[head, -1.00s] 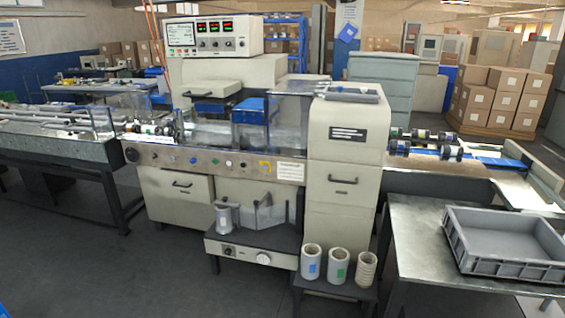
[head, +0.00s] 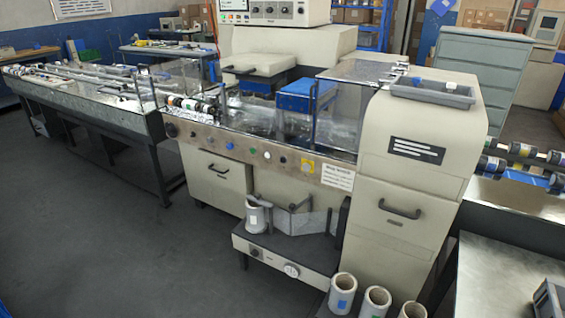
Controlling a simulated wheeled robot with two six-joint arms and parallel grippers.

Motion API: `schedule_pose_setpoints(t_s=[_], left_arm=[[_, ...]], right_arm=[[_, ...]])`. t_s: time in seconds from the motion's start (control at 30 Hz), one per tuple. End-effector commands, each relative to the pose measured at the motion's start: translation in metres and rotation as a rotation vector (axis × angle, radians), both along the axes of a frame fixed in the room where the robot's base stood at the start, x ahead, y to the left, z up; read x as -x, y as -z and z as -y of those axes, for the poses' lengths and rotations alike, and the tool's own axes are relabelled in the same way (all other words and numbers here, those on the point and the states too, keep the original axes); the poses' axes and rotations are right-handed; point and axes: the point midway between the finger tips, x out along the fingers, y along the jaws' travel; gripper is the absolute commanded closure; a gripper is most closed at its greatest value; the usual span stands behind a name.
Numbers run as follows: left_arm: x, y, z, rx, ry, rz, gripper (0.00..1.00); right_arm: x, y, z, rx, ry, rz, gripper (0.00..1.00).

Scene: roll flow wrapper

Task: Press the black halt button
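The cream wrapping machine (head: 418,170) stands across the middle of the head view. Its front control strip (head: 255,152) carries a row of small round controls. A large black round knob or button (head: 170,130) sits at the strip's left end. A blue button (head: 231,147), a pale button (head: 267,155) and a yellow-framed control (head: 307,166) are further right. Some other controls between them look dark, but they are too small to tell which is the halt button. Neither of my grippers is in view.
Below the strip, a low shelf unit (head: 285,255) juts out with a roll on it. Several white rolls (head: 342,292) stand in front of it. A long conveyor (head: 95,95) runs off to the left. The grey floor (head: 110,240) at the front left is clear.

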Motion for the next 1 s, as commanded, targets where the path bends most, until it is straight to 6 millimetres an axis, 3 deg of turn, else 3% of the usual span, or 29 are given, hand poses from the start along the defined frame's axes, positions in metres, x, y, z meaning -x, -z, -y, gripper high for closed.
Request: schedule_pose_setpoints(t_s=[0.13, 0.3, 0.8, 1.0], left_arm=[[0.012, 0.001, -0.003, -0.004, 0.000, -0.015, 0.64], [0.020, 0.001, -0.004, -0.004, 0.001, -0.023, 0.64], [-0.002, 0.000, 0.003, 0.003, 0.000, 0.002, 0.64], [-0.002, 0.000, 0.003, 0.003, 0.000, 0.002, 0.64]], right_arm=[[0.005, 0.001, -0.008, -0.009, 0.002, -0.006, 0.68], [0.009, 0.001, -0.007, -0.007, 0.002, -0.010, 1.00], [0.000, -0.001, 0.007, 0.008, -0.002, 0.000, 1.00], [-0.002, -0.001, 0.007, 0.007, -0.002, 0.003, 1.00]])
